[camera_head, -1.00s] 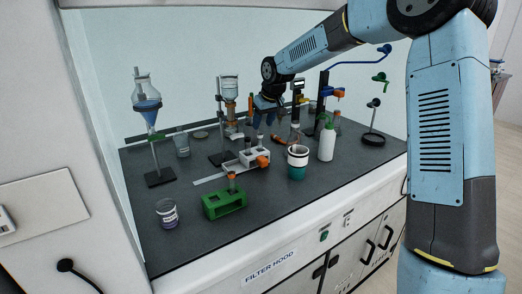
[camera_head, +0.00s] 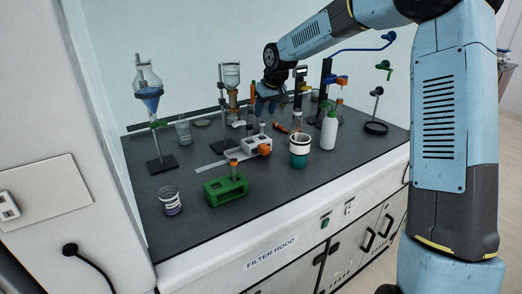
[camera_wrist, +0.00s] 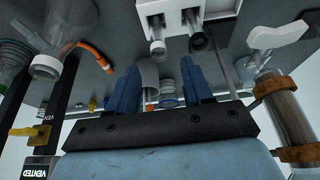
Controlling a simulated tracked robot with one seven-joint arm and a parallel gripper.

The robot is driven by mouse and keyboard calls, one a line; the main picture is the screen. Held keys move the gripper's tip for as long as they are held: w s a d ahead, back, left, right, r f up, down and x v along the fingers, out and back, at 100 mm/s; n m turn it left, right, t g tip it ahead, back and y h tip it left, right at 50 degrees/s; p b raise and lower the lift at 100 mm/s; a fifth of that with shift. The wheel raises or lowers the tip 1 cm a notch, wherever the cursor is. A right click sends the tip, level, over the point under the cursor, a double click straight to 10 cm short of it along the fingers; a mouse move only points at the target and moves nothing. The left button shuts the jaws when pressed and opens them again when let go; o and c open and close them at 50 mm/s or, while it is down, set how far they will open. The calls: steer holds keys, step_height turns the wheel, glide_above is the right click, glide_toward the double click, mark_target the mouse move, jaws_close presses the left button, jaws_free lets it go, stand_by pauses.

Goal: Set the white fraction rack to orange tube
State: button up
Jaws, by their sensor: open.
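The white fraction rack (camera_head: 256,145) stands near the middle of the hood bench, with an orange part (camera_head: 264,150) on its right side.
A stand with glassware and an orange clamp (camera_head: 232,98) rises left of my gripper. A teal-and-white cup (camera_head: 299,152) and a white bottle (camera_head: 328,132) stand right of the rack. A funnel stand (camera_head: 162,163) is at left, a jar (camera_head: 170,202) at front left.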

steer(key=shift+c, duration=0.8)
steer(key=shift+d+f, duration=0.25)
steer(key=shift+d, duration=0.1)
steer(key=shift+c, duration=0.8)
steer(key=s+d+f+g+y, duration=0.1)
steer(key=d, duration=0.1)
steer(key=s+d+f+g+y, duration=0.1)
steer(key=d, duration=0.2)
steer(key=s+d+f+n+g+y, duration=0.1)
steer(key=d, duration=0.1)
steer(key=shift+d+f+y, duration=0.2)
steer(key=shift+d+y, duration=0.1)
steer(key=shift+d, duration=0.05)
jaws_close()
steer(key=shift+y, duration=0.6)
steer(key=x, duration=0.9)
steer(key=shift+d+f, duration=0.25)
